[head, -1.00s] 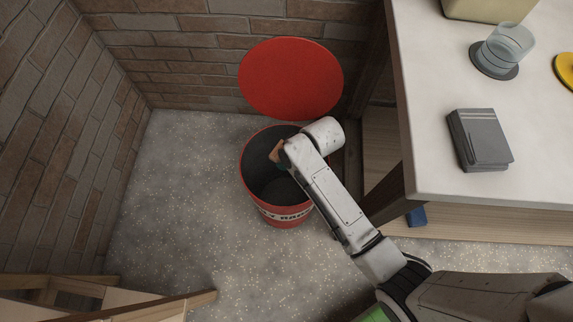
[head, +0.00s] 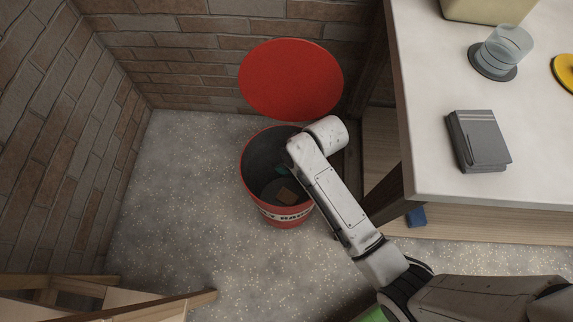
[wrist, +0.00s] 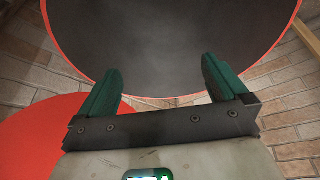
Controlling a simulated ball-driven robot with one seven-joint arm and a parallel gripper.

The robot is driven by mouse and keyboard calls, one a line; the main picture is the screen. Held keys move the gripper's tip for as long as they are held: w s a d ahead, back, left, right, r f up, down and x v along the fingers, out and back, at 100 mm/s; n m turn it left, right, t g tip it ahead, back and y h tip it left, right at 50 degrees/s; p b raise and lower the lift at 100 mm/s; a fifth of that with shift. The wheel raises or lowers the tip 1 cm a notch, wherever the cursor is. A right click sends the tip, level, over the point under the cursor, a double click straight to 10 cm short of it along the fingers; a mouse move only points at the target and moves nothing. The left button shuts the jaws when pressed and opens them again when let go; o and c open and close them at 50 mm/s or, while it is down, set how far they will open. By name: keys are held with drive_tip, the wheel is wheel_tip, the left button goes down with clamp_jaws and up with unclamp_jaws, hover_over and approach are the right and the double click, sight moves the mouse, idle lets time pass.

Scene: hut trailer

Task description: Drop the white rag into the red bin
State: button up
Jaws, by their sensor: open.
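The red bin (head: 247,184) stands on the floor with dark insides. Its round red lid (head: 290,78) is raised behind the opening.
A white table (head: 435,110) stands to the right, with a grey box (head: 479,140), a glass (head: 504,46) and a yellow thing (head: 566,70). Brick walls close off the back and left. Wooden parts (head: 150,306) are at front left. Floor left of the bin is clear.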

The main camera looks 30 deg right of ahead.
drive_tip(key=p+v, duration=0.2)
drive_tip(key=v, duration=0.7)
